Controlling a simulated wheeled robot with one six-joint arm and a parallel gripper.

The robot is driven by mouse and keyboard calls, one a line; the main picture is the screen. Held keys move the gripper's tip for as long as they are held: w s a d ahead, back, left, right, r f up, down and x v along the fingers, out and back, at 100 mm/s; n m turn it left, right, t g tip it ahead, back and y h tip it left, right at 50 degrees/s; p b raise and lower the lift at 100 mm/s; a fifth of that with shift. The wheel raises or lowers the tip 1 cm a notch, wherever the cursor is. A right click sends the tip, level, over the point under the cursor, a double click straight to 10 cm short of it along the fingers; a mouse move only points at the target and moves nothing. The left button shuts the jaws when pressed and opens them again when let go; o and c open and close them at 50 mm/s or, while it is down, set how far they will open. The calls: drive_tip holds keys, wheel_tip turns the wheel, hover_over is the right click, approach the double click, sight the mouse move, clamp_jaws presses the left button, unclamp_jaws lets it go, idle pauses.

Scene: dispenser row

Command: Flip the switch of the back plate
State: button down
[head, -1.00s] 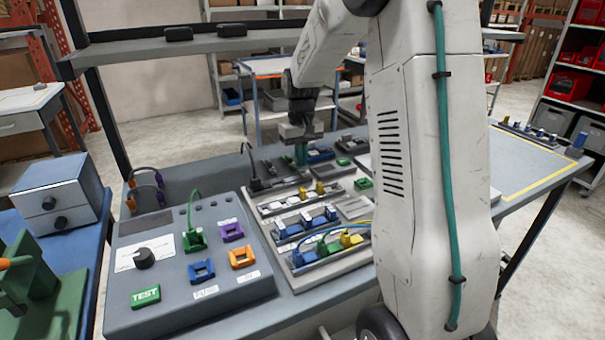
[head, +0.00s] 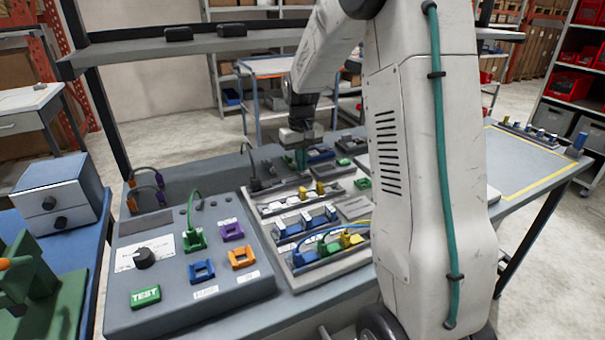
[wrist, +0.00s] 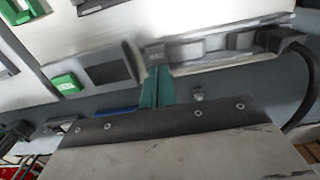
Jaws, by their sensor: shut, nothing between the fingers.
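My gripper (head: 302,162) is shut and empty, pointing down over the back of the row of plates. In the wrist view its teal fingers (wrist: 157,92) are together, with the tips beside a small grey labelled block (wrist: 155,56) on a long grey rail (wrist: 215,48); I cannot tell if they touch. A small light-grey stub (wrist: 197,94), possibly a switch lever, stands right of the fingers, partly near the gripper body's edge. The back plate's switch is not clearly visible in the head view, where my gripper and arm cover part of that area.
A black plug (wrist: 284,38) with a thick cable is at the rail's right end. A green block (wrist: 66,84) lies left. In the head view, a grey test console (head: 188,270) stands front left, and a plate with wired connectors (head: 330,250) lies in front. A shelf (head: 290,40) spans behind.

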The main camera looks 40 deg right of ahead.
sight(304, 176)
drive_tip(key=shift+r, duration=3.45)
drive_tip(key=s, duration=0.1)
drive_tip(key=s+a+f, duration=0.1)
drive_tip(key=shift+s+f+g, duration=0.3)
drive_tip(key=shift+s+g, duration=0.05)
drive_tip(key=shift+g, duration=0.05)
drive_tip(key=s+a+r, duration=0.2)
drive_tip(key=s+a, duration=0.4)
drive_tip(key=s, duration=0.3)
drive_tip(key=s+a+r+n+t, duration=0.1)
drive_tip(key=s+a+r, duration=0.1)
drive_tip(key=s+a, duration=0.4)
drive_tip(key=s+a+r+n+t, duration=0.1)
drive_tip(key=s+a, duration=0.5)
drive_tip(key=s, duration=0.8)
drive_tip(key=shift+s+a+r, duration=0.2)
drive_tip(key=shift+a+r, duration=0.2)
drive_tip(key=shift+r, duration=0.45)
